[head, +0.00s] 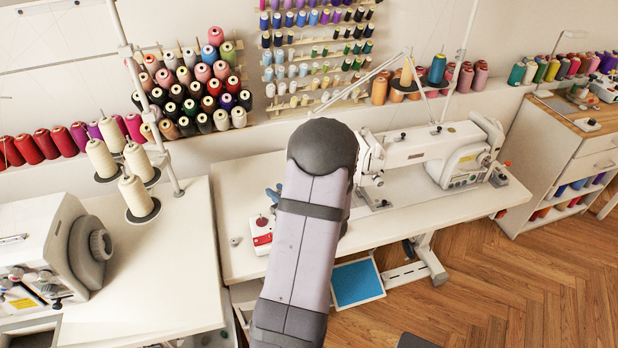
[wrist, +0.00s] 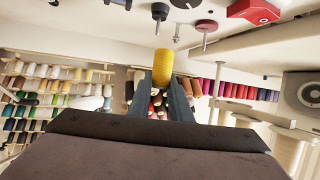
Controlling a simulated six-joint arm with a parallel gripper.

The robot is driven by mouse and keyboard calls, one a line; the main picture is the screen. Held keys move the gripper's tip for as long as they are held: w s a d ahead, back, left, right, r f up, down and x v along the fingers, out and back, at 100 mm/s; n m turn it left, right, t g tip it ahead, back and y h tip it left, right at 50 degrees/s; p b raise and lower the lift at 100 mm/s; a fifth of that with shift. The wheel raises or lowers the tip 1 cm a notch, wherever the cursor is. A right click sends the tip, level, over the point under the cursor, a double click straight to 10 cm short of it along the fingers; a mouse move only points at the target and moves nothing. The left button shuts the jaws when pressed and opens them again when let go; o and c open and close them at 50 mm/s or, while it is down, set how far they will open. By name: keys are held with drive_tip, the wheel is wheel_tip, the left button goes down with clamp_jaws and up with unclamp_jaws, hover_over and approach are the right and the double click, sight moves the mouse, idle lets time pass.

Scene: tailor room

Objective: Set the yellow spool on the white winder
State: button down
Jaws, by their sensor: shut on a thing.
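The yellow spool (wrist: 163,66) is held at the tips of my gripper (wrist: 165,82) in the wrist view, where the room appears upside down. My gripper is shut on it, and the spool shows apart from the tabletop fittings. A small pale upright fitting (wrist: 177,33) stands just beyond the spool, between a black one (wrist: 160,13) and a mauve one (wrist: 206,26). I cannot tell for sure which is the white winder. In the head view my arm hides the spool and most of my gripper.
A white table (head: 235,185) carries a white sewing machine (head: 440,150) right of my arm. A red and white device (head: 262,236) sits just left of my arm; a red box (wrist: 253,11) shows in the wrist view. Cream cones (head: 136,194) stand on the left table.

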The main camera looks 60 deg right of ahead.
drive_tip(key=w+a+r+n+y, duration=0.1)
drive_tip(key=w+a+n+t+y, duration=0.1)
drive_tip(key=a, duration=0.1)
drive_tip(key=w+a+r+n+y, duration=0.1)
drive_tip(key=y, duration=0.1)
drive_tip(key=shift+w+a+r+n, duration=0.3)
drive_tip(key=shift+a+r+n, duration=0.05)
drive_tip(key=shift+a+n, duration=0.05)
drive_tip(key=shift+f+b, duration=2.95)
drive_tip(key=shift+b, duration=0.2)
drive_tip(key=shift+p, duration=0.55)
drive_tip(key=shift+f+b, duration=0.4)
drive_tip(key=shift+f, duration=0.2)
drive_tip(key=c, duration=1.9)
unclamp_jaws()
drive_tip(key=shift+s+r, duration=0.1)
drive_tip(key=shift+p+v, duration=1.2)
drive_tip(key=shift+v, duration=0.5)
drive_tip(key=shift+p+v, duration=2.2)
drive_tip(key=shift+v, duration=1.55)
